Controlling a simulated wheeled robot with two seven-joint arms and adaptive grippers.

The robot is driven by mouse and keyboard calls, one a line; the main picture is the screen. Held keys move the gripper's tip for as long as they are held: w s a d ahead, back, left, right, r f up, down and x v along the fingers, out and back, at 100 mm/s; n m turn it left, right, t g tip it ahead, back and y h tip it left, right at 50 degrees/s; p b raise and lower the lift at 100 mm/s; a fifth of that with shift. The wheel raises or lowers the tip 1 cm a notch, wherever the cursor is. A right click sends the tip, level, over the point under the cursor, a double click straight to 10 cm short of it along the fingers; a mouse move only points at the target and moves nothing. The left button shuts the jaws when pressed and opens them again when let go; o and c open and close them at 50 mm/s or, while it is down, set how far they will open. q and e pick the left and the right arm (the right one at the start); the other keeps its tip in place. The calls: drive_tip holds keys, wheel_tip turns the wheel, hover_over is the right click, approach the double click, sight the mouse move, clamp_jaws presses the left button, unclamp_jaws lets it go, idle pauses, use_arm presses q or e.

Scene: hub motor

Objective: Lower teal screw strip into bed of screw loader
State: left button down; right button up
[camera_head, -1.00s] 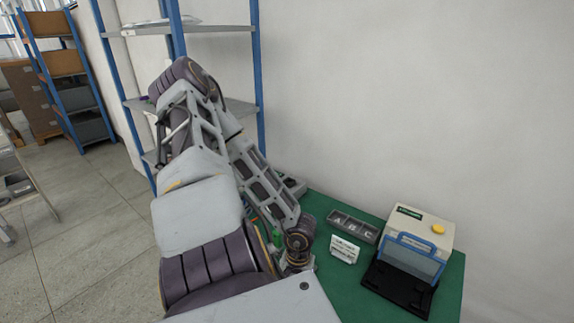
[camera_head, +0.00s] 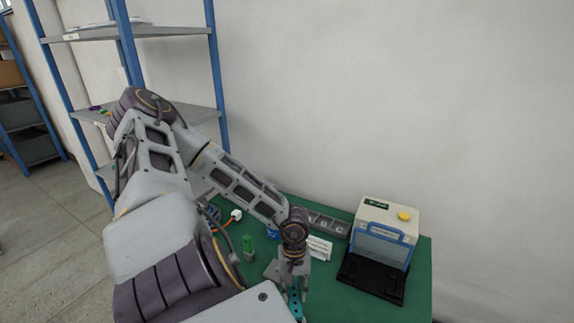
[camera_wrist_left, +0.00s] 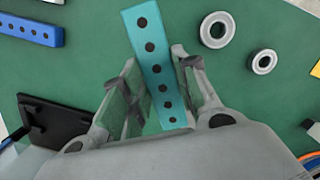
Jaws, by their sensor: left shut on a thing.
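The teal screw strip (camera_wrist_left: 151,55) has a row of dark holes. In the left wrist view it stands between the fingers of my left gripper (camera_wrist_left: 155,75), which are shut on it. In the head view the strip (camera_head: 294,300) shows under my left gripper (camera_head: 290,281), over the front of the green table. I cannot tell for sure which thing is the screw loader. A beige machine (camera_head: 388,217) with a yellow button, blue frame and black base (camera_head: 373,280) stands to the right of the gripper. The bed is not clearly visible. My right gripper is out of view.
A grey tray marked with letters (camera_head: 328,224) and a white card (camera_head: 319,247) are behind the gripper. A green part (camera_head: 248,248) stands at left. The left wrist view shows a blue holed strip (camera_wrist_left: 30,30), metal rings (camera_wrist_left: 217,29) and a black part (camera_wrist_left: 62,122).

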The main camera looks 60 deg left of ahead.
use_arm(q)
drive_tip(key=w+d+n+b, duration=0.1)
drive_tip(key=w+n, duration=0.3)
drive_tip(key=w, duration=0.5)
drive_tip(key=w+d+n+t, duration=0.1)
drive_tip(key=w+d+n, duration=0.1)
drive_tip(key=w, duration=0.8)
drive_tip(key=w+d+n+b, duration=0.1)
drive_tip(key=w+d+n, duration=0.1)
drive_tip(key=w+n, duration=0.3)
drive_tip(key=shift+w+f+n+t+b, duration=0.15)
drive_tip(key=shift+w+n+t+b, duration=0.2)
drive_tip(key=shift+w, duration=1.8)
drive_tip(key=shift+f+b, duration=0.5)
drive_tip(key=shift+f, duration=0.15)
drive_tip(key=shift+f+b, duration=0.3)
drive_tip(key=shift+f, duration=0.4)
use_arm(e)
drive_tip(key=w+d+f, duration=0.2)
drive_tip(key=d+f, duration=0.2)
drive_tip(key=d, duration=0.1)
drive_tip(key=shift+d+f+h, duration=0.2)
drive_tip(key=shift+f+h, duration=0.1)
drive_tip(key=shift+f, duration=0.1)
